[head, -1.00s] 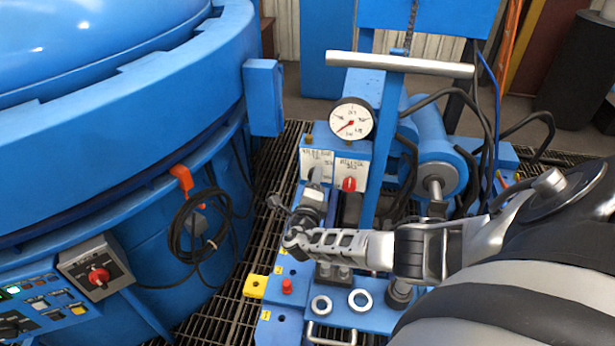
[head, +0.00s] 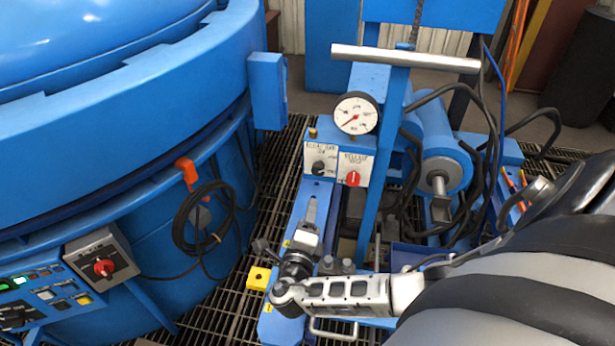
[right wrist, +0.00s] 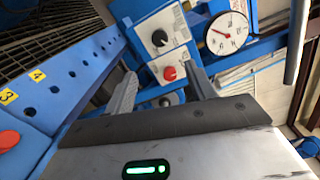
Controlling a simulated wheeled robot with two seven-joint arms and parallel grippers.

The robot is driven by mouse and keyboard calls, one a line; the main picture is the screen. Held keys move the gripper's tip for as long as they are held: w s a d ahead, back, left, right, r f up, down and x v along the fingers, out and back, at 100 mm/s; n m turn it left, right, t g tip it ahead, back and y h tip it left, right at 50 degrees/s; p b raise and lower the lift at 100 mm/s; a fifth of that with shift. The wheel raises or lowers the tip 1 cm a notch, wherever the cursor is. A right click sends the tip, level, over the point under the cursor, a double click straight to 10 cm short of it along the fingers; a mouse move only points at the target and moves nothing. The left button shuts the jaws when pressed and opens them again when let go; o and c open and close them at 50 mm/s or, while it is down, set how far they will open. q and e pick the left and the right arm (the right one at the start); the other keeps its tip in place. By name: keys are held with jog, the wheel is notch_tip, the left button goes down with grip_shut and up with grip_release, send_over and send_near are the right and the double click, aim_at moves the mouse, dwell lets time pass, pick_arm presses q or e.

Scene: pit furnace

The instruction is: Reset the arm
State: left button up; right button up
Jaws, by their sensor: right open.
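My right arm comes in from the right in the head view. Its gripper (head: 311,208) is over the blue rail, below and in front of the white knob panel, apart from it. In the right wrist view the two grey fingers of the right gripper (right wrist: 163,92) are spread with nothing between them. Beyond them are a black knob (right wrist: 160,38) and a red knob (right wrist: 170,73) on white plates. In the head view the black knob (head: 319,168) and red knob (head: 352,178) are both uncovered. My left gripper does not show.
A pressure gauge (head: 356,113) and a silver crossbar (head: 405,59) stand above the panel. The big blue furnace (head: 110,150) fills the left, with a coiled black cable (head: 203,222) and a control panel (head: 45,293). A blue cylinder (head: 437,160) with hoses is at right.

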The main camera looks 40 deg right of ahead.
dwell(0.3)
jog(key=s+a+f+m+g+y, duration=0.2)
jog(key=s+a+m+g+y, duration=0.15)
jog(key=s+m, duration=0.45)
jog(key=s+a+f+m+g+y, duration=0.1)
jog(key=s+a+m+g+y, duration=0.25)
jog(key=m, duration=0.85)
jog(key=s+a+r+m+y, duration=0.5)
jog(key=s+r+m+y, duration=0.3)
jog(key=m, duration=1.1)
jog(key=w+a+f+t+y, duration=0.1)
jog(key=w+a+f+t, duration=0.4)
jog(key=f, duration=0.4)
jog(key=shift+w+f+n+t, duration=0.15)
jog(key=shift+w+n+t, duration=0.15)
jog(key=shift+w, duration=0.05)
